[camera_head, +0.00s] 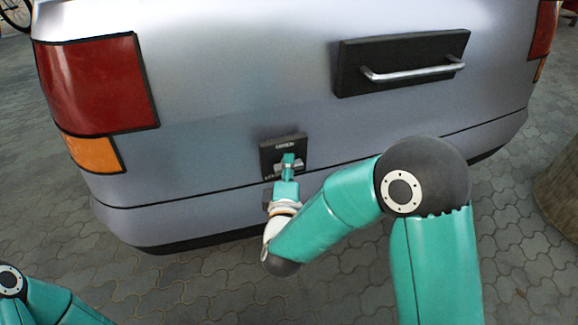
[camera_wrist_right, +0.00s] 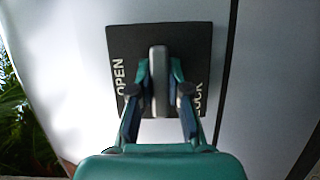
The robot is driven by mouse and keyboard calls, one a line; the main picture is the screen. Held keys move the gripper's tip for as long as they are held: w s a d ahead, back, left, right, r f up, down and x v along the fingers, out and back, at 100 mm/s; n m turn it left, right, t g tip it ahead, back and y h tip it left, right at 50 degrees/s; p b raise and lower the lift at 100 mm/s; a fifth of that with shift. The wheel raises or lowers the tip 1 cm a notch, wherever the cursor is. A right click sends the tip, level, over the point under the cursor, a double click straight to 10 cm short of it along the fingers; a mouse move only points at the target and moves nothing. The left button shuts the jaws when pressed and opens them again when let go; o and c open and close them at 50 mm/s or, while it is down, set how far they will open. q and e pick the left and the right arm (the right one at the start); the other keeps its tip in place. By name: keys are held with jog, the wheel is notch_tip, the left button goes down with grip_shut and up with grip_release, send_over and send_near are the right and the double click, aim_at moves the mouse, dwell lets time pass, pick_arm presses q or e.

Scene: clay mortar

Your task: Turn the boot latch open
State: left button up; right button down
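The boot latch is a dark square plate (camera_head: 268,155) low on the car's silver tailgate, with a grey bar handle (camera_head: 301,163) lying roughly level across it. In the right wrist view the plate (camera_wrist_right: 185,38) carries the words OPEN and LOCK, and the handle (camera_wrist_right: 158,80) stands upright in the picture. My right gripper (camera_head: 288,160) is at the latch and hides part of the plate and handle. In the right wrist view its fingers (camera_wrist_right: 159,75) are closed in on both sides of the handle and appear to touch it. My left gripper is out of view.
A dark panel with a metal grab bar (camera_head: 412,72) is on the tailgate at upper right. A red and orange tail light (camera_head: 98,85) is at left. The bumper (camera_head: 170,218) runs below the latch. A round brown object (camera_head: 560,190) stands at the right edge. Paving (camera_head: 190,285) lies clear in front.

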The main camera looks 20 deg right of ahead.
jog(key=shift+f, duration=0.1)
dwell(0.3)
jog(key=m+g+y+p, duration=0.1)
jog(key=m+p, duration=0.2)
jog(key=shift+s+m, duration=0.1)
jog(key=shift+m, duration=0.2)
jog(key=shift+m+g+y+p, duration=0.5)
jog(key=shift+m+g+p, duration=0.1)
jog(key=shift+m, duration=0.5)
jog(key=shift+d+f+m+g+y, duration=0.1)
jog(key=shift+m+g+y, duration=0.2)
jog(key=shift+m+y, duration=0.5)
jog(key=shift+m, duration=0.9)
jog(key=shift+f+m+y, duration=0.15)
jog(key=shift+m+y, duration=0.45)
jog(key=shift+m+g+y+b, duration=0.3)
jog(key=shift+m+y+b, duration=0.7)
jog(key=shift+m+b, duration=0.6)
jog(key=shift+s, duration=0.1)
